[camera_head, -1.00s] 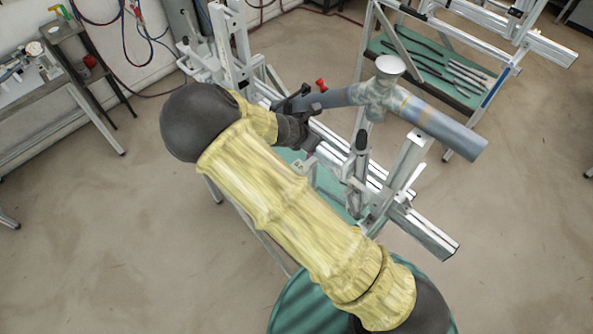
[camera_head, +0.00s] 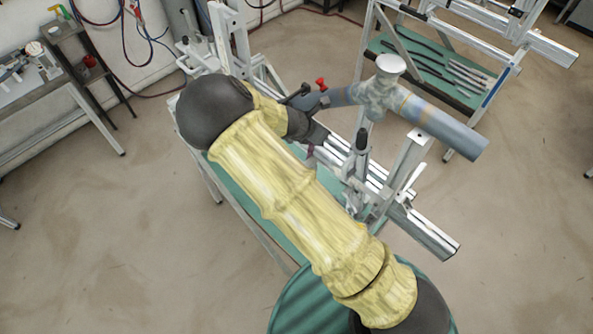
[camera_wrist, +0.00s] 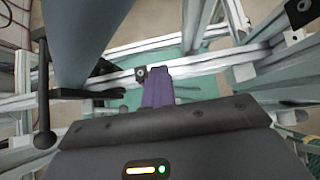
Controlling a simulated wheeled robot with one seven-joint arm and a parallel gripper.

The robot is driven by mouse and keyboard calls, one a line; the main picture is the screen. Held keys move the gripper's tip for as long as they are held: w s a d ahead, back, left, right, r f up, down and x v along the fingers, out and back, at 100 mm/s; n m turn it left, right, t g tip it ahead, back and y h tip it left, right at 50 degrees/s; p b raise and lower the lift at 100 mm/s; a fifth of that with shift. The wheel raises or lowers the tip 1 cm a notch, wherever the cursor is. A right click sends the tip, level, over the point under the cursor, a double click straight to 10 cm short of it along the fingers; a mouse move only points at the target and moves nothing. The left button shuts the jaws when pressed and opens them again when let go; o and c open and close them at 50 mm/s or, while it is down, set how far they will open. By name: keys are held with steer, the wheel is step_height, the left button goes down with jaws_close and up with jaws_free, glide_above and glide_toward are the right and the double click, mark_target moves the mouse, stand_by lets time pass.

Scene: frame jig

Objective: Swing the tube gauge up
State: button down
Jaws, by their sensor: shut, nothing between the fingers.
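My gripper (camera_wrist: 158,74) has purple fingers, shut and empty, over the jig's pale metal rails in the wrist view. In the head view its purple tip (camera_head: 310,153) shows low beside the rails, partly behind my arm. A thick grey-blue tube (camera_head: 432,122) with a white-topped joint lies across the jig; a tube, probably the same one, fills the upper left of the wrist view (camera_wrist: 80,35). A black lever with a ball end (camera_wrist: 44,140) stands left of the fingers. I cannot tell for sure which part is the tube gauge.
A red knob (camera_head: 321,84) sits near the tube's left end. A black-handled clamp (camera_head: 361,142) stands in front of the tube. A tool rack (camera_head: 440,72) is behind, a side bench (camera_head: 40,80) at left. The floor at right is open.

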steer(key=shift+w+d+f, duration=0.2)
steer(key=shift+w+d, duration=0.3)
steer(key=shift+w, duration=0.1)
steer(key=c, duration=1.4)
jaws_free()
steer(key=p+v, duration=0.3)
steer(key=v, duration=0.4)
